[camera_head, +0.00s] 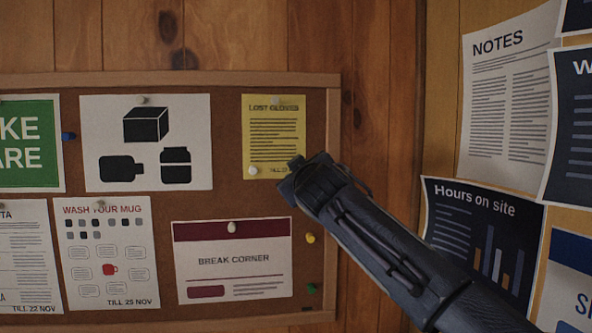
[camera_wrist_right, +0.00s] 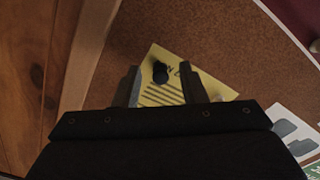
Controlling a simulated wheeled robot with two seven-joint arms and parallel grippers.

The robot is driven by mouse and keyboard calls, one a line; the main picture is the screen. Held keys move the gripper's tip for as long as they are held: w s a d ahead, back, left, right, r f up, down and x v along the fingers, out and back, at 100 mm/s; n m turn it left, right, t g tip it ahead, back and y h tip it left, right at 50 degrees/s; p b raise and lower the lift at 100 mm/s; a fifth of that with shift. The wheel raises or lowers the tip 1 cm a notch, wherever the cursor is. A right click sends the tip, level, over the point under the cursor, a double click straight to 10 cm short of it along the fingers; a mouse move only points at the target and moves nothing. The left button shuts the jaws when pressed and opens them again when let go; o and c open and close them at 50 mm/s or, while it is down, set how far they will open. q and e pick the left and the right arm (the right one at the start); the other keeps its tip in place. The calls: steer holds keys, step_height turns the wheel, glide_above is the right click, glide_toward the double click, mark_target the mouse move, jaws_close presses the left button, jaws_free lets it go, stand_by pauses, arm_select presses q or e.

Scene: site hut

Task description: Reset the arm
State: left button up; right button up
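My right gripper (camera_head: 292,174) is at the end of my dark arm, which comes in from the lower right in the head view. It is in front of the lower right corner of the yellow "Lost gloves" note (camera_head: 273,130). In the right wrist view the two fingers of the right gripper (camera_wrist_right: 160,88) stand apart with a clear gap. A yellow sheet (camera_wrist_right: 163,92) and a small dark round thing (camera_wrist_right: 160,73) show between them, and neither finger visibly touches the dark thing. Whether the fingertips touch the board cannot be told. My left gripper is not in view.
The cork board (camera_head: 228,207) carries several pinned papers, including the "Break corner" sheet (camera_head: 232,277) below the gripper. A wood plank wall (camera_head: 380,100) lies to its right. The "Hours on site" sheet (camera_head: 484,232) and other papers hang on the right wall, close to my arm.

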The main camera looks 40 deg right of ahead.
steer(key=b+v, duration=0.2)
steer(key=v, duration=0.5)
steer(key=shift+s+b, duration=0.25)
steer(key=shift+b, duration=0.05)
steer(key=shift+a, duration=0.1)
steer(key=s+a+f+g+y, duration=0.2)
steer(key=f, duration=0.6)
steer(key=s+a+f+g+y, duration=0.1)
steer(key=f+y, duration=0.1)
steer(key=f, duration=0.5)
steer(key=s+a+f+m+g+y, duration=0.1)
steer(key=s+a+f, duration=0.4)
steer(key=f, duration=0.5)
steer(key=s+a+f+m+g+y, duration=0.1)
steer(key=s+a+f+g+y, duration=0.2)
steer(key=s+a+f, duration=0.3)
steer(key=s+a+f+m+g+y, duration=0.1)
steer(key=s+a+f+g+y, duration=0.2)
steer(key=s+f, duration=0.5)
step_height(320, 180, down, 6)
steer(key=a+y, duration=0.1)
steer(key=a, duration=0.1)
steer(key=shift+a+f+y, duration=0.2)
steer(key=shift+a+y, duration=0.1)
steer(key=shift+a, duration=0.05)
